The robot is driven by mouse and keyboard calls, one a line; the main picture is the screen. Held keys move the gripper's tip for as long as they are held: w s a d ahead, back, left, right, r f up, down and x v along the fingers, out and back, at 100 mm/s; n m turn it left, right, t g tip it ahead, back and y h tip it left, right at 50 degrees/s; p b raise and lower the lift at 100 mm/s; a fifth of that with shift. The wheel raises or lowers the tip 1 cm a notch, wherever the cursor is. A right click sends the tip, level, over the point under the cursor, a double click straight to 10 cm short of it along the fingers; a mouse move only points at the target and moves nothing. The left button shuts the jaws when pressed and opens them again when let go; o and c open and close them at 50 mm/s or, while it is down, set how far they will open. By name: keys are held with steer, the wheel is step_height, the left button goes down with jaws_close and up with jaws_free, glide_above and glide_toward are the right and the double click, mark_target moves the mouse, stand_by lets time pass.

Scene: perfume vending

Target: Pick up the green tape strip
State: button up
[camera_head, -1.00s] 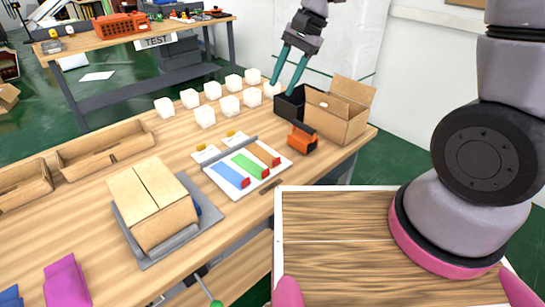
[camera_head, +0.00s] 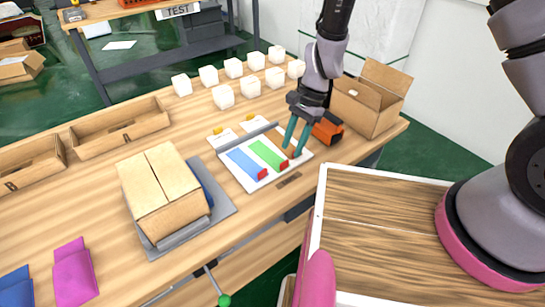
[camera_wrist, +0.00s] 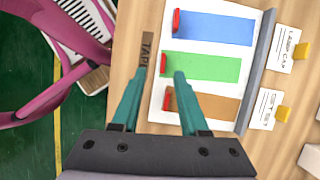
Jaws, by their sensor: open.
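The green tape strip (camera_head: 268,154) lies flat on a white board (camera_head: 249,185) on the table, with a red piece at its near end. It also shows in the wrist view (camera_wrist: 207,67), between the blue strip (camera_wrist: 214,27) and the brown strip (camera_wrist: 208,106). My gripper (camera_head: 295,151) is open and empty, fingers pointing down at the board's right side. In the head view it hides most of the brown strip. In the wrist view the fingertips (camera_wrist: 162,75) are spread, with the right fingertip close to the green strip's red end.
A grey bar (camera_wrist: 256,68) crosses the far end of the strips. An orange tool (camera_head: 328,129) and an open carton (camera_head: 371,100) stand right of my gripper. A closed box (camera_head: 160,188) sits left of the board. Several white cubes (camera_head: 223,96) stand behind.

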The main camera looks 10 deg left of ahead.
mark_target(285, 161)
steer(key=x, duration=0.5)
steer(key=shift+w+a+f, duration=0.15)
jaws_close()
